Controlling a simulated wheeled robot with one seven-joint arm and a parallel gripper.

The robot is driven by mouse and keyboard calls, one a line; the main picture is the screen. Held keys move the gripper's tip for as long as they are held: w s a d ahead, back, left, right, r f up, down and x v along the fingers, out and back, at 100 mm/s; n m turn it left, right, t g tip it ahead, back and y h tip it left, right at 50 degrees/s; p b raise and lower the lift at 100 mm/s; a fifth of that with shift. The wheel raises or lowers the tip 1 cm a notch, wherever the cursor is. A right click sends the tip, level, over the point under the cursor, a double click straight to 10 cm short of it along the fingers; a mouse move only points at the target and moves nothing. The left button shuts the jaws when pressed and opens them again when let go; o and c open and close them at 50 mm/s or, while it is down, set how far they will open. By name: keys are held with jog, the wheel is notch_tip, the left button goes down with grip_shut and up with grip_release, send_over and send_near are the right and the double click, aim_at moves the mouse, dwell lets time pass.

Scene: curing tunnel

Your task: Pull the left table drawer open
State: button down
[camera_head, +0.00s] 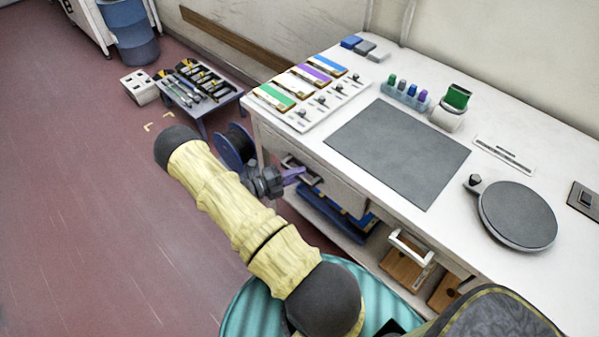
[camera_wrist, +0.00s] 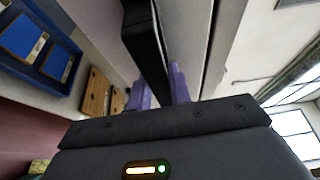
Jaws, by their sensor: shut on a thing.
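The white table's left drawer (camera_head: 335,192) is under the tabletop's front edge. It has a dark bar handle (camera_head: 303,168), which also shows close up in the wrist view (camera_wrist: 148,45). My gripper (camera_head: 294,175) is at this handle, with its purple fingers on either side of the bar. In the wrist view my gripper (camera_wrist: 162,88) is shut on the handle. My arm hides part of the area below and left of the drawer. How far the drawer stands out from the table is hard to tell.
A blue spool (camera_head: 234,146) and a low tool table (camera_head: 199,90) stand left of the table. The red floor (camera_head: 80,200) at left is clear.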

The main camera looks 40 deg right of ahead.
jog(key=s+a, duration=0.1)
jog(key=a, duration=2.1)
jog(key=shift+s+a, duration=0.35)
jog(key=c, duration=1.3)
grip_release()
jog(key=b+v, duration=0.3)
jog(key=v, duration=1.4)
jog(key=shift+a+b, duration=0.15)
jog(key=shift+b, duration=0.15)
